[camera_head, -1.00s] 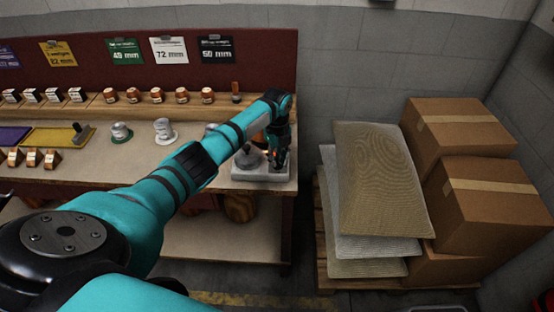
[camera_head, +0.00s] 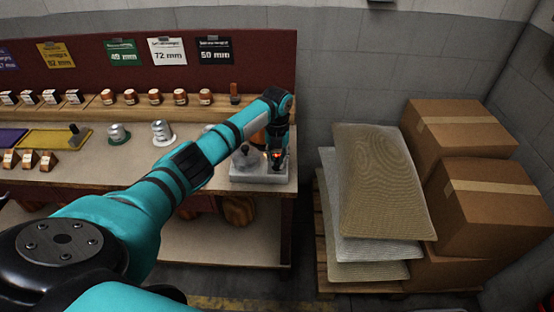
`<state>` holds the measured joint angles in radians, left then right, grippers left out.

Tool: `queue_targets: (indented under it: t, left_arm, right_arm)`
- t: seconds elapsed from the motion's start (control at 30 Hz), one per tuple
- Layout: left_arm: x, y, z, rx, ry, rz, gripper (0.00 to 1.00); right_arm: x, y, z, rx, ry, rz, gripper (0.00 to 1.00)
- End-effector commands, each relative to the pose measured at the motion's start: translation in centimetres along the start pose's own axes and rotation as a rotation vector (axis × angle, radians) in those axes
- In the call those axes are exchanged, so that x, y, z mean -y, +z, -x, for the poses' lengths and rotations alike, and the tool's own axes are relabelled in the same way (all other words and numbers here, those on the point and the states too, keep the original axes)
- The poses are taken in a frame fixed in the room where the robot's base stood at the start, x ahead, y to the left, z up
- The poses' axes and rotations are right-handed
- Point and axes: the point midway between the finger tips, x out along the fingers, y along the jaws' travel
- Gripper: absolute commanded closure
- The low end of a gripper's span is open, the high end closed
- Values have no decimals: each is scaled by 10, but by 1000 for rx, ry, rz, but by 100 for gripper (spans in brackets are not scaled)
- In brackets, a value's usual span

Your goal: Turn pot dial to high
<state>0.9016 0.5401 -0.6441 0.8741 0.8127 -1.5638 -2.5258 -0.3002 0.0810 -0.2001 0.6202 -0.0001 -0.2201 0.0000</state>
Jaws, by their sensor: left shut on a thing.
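The pot (camera_head: 244,155) is a small grey lidded vessel on a pale hot plate base (camera_head: 247,178) at the right end of the workbench. My left arm reaches over the bench from the lower left. My left gripper (camera_head: 276,161) points down at the right part of the base, beside the pot. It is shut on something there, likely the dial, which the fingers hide. A small orange-red glow shows at the fingers. The dial's setting cannot be read. My right gripper is not in view.
Size cards hang on the dark red back panel (camera_head: 265,68). Right of the bench, a pallet holds stacked sacks (camera_head: 375,180) and cardboard boxes (camera_head: 462,127).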

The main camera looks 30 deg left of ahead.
Motion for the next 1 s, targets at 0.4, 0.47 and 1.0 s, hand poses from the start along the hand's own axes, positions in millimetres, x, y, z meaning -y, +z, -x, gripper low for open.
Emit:
queue_targets:
  t: [0.4,0.47,1.0]
  left_arm:
    - [1,2,2,5,-2,-18,100]
    - [1,2,2,5,-2,-18,100]
    - [0,1,4,2,-1,-16,65]
  right_arm:
    - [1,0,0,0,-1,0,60]
    - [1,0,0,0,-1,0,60]
    - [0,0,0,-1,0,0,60]
